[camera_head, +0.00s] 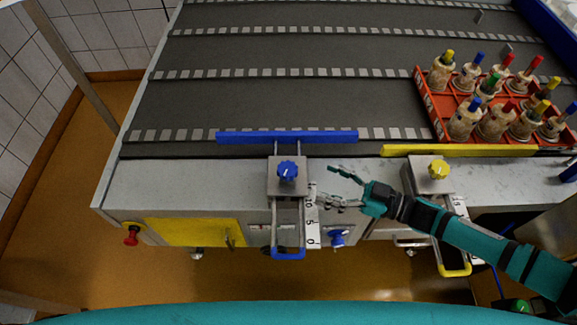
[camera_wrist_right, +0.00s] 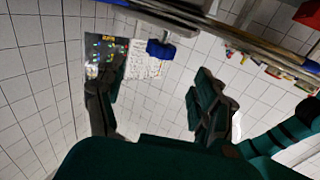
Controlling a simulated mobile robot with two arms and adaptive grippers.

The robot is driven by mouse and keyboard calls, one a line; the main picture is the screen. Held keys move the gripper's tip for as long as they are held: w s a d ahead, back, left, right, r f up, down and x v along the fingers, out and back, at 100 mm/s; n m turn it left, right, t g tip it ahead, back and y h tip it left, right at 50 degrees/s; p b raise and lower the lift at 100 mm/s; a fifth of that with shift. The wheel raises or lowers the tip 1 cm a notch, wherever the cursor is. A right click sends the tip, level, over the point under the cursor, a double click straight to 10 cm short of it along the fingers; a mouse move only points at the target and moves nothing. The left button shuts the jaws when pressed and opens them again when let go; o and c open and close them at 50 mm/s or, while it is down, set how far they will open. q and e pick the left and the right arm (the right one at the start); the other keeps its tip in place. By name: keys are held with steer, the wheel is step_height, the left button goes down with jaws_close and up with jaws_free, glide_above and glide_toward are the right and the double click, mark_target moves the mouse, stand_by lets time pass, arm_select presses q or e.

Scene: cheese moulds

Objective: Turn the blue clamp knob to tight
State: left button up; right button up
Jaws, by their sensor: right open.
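The blue clamp knob (camera_head: 288,171) sits on top of a grey metal clamp block (camera_head: 273,187) at the conveyor's front edge. My right gripper (camera_head: 337,184) is open and empty, just right of the blue knob and apart from it, with its fingers pointing left. In the right wrist view my gripper's two fingers (camera_wrist_right: 155,108) are spread with nothing between them. A blue thing (camera_wrist_right: 161,49) shows beyond them there; I cannot tell if it is the knob. My left gripper is not in view.
A blue guide bar (camera_head: 287,136) and a yellow one (camera_head: 458,151) lie along the belt edge. A yellow knob (camera_head: 438,169) stands behind my right wrist. A red crate (camera_head: 426,101) holds several moulds. A scale (camera_head: 312,224) runs beside the blue-handled slide (camera_head: 288,253).

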mark_target(287, 168)
steer(key=p+x, duration=0.1)
steer(key=x, duration=0.9)
steer(key=shift+w+a, duration=0.15)
steer(key=shift+a, duration=0.2)
steer(key=c, duration=1.2)
steer(key=shift+r+m+t+p, duration=0.2)
steer(key=shift+m+t+p, duration=0.25)
steer(key=shift+p, duration=0.2)
steer(key=shift+f+m+t+h+p, duration=0.1)
steer(key=shift+m+t+h+p, duration=0.2)
steer(key=shift+m+t+h, duration=0.3)
